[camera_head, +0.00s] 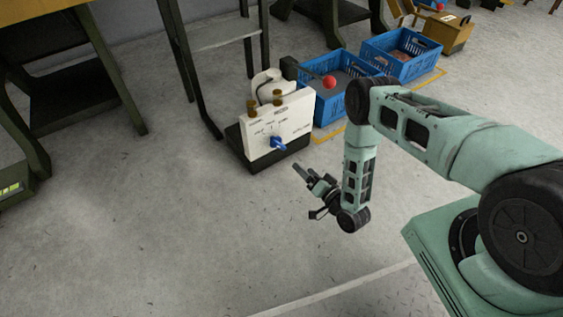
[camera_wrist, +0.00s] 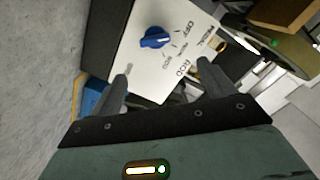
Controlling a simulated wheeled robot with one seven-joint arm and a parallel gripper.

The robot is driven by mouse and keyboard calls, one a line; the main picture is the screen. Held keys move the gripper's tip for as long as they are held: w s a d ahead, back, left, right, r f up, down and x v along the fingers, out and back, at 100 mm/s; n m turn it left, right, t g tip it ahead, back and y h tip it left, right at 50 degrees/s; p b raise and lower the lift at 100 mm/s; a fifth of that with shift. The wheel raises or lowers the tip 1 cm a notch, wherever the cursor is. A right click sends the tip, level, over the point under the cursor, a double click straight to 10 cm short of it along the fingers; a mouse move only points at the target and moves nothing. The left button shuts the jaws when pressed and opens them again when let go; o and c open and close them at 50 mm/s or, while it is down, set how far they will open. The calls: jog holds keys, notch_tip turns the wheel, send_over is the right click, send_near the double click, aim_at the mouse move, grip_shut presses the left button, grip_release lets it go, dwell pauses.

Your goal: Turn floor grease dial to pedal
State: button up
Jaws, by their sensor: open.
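The dial is a blue knob (camera_head: 278,142) on the white front panel (camera_head: 262,130) of a small machine with a dark base. In the wrist view the knob (camera_wrist: 155,37) sits above and between my finger tips, with a pale mark on its right side. My gripper (camera_head: 301,170) is open and empty, in front of the panel and apart from the knob. Its fingers (camera_wrist: 165,66) also show in the wrist view.
Two blue crates (camera_head: 345,108) stand behind the machine, and a red ball (camera_head: 329,82) shows near the closer one. A dark metal frame (camera_head: 196,90) stands behind it to the left. The grey floor (camera_head: 170,230) in front is clear.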

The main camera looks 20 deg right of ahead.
jog(key=s+f, duration=0.2)
jog(key=b, duration=1)
send_near(282, 148)
jog(key=shift+t, duration=0.3)
jog(key=x, duration=1)
jog(key=shift+a+f, duration=0.15)
jog(key=shift+w+a+m+h, duration=0.1)
jog(key=shift+w+m+h, duration=0.2)
jog(key=c, duration=1)
